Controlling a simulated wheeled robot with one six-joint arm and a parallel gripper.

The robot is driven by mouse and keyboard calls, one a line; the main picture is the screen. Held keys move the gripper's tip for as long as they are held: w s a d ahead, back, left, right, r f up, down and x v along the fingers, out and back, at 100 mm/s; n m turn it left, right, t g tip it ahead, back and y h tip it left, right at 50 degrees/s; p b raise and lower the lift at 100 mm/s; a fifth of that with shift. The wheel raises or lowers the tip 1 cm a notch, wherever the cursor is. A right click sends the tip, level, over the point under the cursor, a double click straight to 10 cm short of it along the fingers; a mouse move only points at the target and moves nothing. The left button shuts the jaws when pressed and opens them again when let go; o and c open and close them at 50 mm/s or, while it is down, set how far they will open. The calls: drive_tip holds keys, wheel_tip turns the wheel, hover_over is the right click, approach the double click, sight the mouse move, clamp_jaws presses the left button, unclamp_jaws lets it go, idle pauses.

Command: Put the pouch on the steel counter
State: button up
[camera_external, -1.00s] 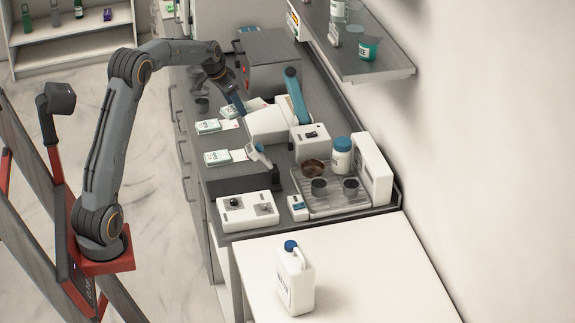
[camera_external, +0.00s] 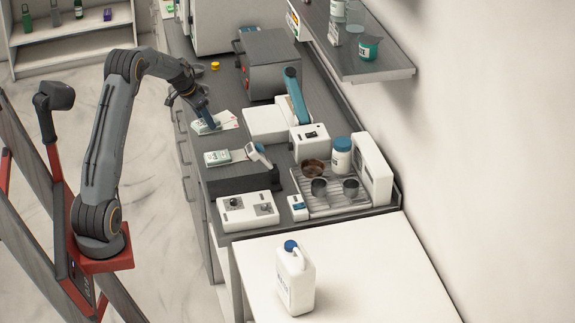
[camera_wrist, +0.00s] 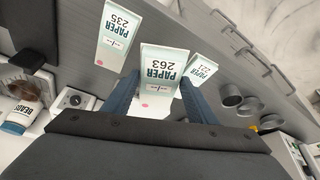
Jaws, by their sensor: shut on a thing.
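In the wrist view a white and green pouch labelled PAPER 263 (camera_wrist: 161,62) stands between the two blue fingers of my gripper (camera_wrist: 160,92). My gripper (camera_external: 207,123) is shut on this pouch (camera_external: 203,128), which shows partly behind the fingers in the external view. A second pouch, PAPER 235 (camera_wrist: 120,28), lies to the left and also shows nearer the external camera (camera_external: 217,158). A third pouch (camera_wrist: 203,68) is partly hidden at the right. The steel counter (camera_external: 224,84) is grey and runs under them. Whether the held pouch touches it I cannot tell.
A white box (camera_external: 265,124) and a grey steriliser (camera_external: 272,65) stand right of and behind my gripper. A rack (camera_external: 325,203) with dark cups and a white control box (camera_external: 247,210) stand nearer. Grey cups (camera_wrist: 230,95) stand right in the wrist view. Bare counter lies before the steriliser.

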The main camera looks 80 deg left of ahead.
drive_tip(key=b, duration=0.4)
approach(210, 145)
drive_tip(key=shift+w+x, duration=0.1)
drive_tip(key=shift+x, duration=1.15)
drive_tip(key=shift+w+x, duration=0.15)
drive_tip(key=shift+x, duration=1.1)
drive_tip(key=shift+a+f+b, duration=0.15)
drive_tip(key=shift+f+b, duration=0.15)
drive_tip(key=shift+f, duration=0.2)
drive_tip(key=o, duration=1.2)
drive_tip(key=shift+r, duration=0.1)
